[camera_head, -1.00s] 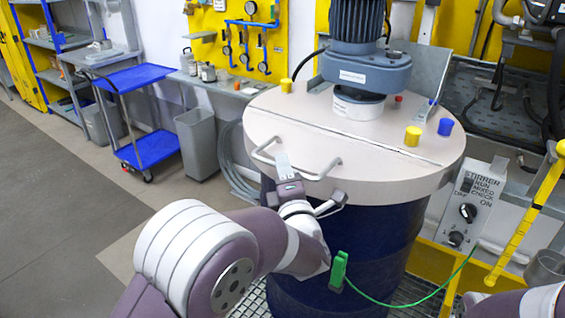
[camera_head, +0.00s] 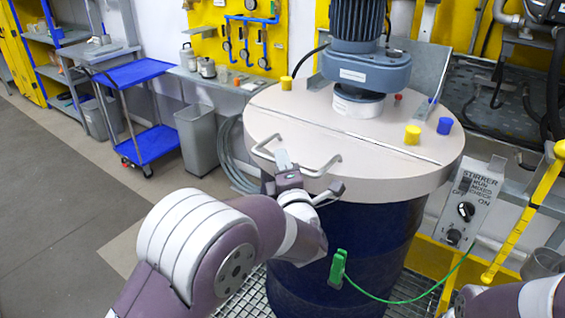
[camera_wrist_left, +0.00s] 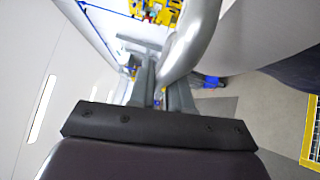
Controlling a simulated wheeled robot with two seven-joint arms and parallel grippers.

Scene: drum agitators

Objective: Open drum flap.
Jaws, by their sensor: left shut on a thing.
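The dark blue drum (camera_head: 345,240) stands upright with a pale round lid. The front half of the lid is the flap (camera_head: 370,172), split from the rear half by a straight seam, and it lies flat. A light metal bar handle (camera_head: 325,168) is fixed near its front edge. My left gripper (camera_head: 284,162) is shut on this handle at its left part. In the left wrist view the handle (camera_wrist_left: 198,40) passes up close by the fingers (camera_wrist_left: 160,90). My right gripper is outside the picture; only part of that arm shows at the bottom right.
A grey-blue stirrer motor (camera_head: 365,65) stands on the rear lid half. Yellow and blue caps sit on the lid. A green clamp (camera_head: 338,270) with a cable hangs at the drum's front. A switch box (camera_head: 472,205) is at the right. A blue cart (camera_head: 145,110) and grey bin (camera_head: 197,140) stand left.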

